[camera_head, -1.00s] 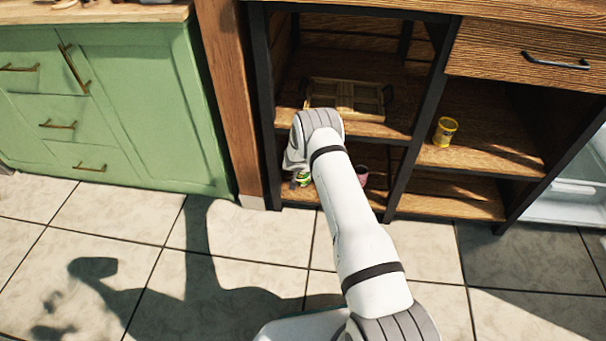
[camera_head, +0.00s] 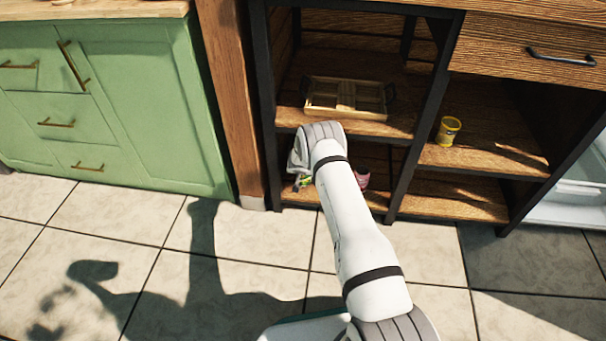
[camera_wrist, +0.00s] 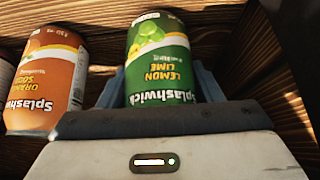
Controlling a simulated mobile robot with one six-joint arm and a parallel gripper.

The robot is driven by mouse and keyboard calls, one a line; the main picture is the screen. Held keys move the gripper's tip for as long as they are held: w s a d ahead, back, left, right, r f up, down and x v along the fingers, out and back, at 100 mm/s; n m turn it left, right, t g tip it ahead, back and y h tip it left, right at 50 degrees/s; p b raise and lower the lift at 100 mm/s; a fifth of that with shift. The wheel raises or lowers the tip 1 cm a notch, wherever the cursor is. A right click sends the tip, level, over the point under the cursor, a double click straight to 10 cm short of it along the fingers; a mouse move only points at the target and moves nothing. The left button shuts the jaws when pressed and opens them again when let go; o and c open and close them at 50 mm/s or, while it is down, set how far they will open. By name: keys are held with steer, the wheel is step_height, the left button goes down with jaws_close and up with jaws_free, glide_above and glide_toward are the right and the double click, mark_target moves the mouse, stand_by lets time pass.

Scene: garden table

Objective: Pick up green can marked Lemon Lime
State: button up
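The green can marked Lemon Lime (camera_wrist: 160,62) stands in the middle of the wrist view, its label upside down in the picture. My gripper (camera_wrist: 161,82) has its blue-grey fingers spread, one on each side of the can. The can sits between the fingers, close to the palm; I cannot see clear contact. In the head view, my wrist reaches into the lower left shelf compartment and hides most of the gripper. A bit of green (camera_head: 303,182) shows beside the wrist there.
An orange soda can (camera_wrist: 45,82) stands just left of the green can. A pinkish item (camera_head: 362,180) is right of my wrist on the lower shelf. A wooden tray (camera_head: 345,113) lies on the shelf above. A yellow can (camera_head: 448,131) stands in the right compartment.

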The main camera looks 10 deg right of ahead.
steer(key=c, duration=0.6)
steer(key=shift+r, duration=0.15)
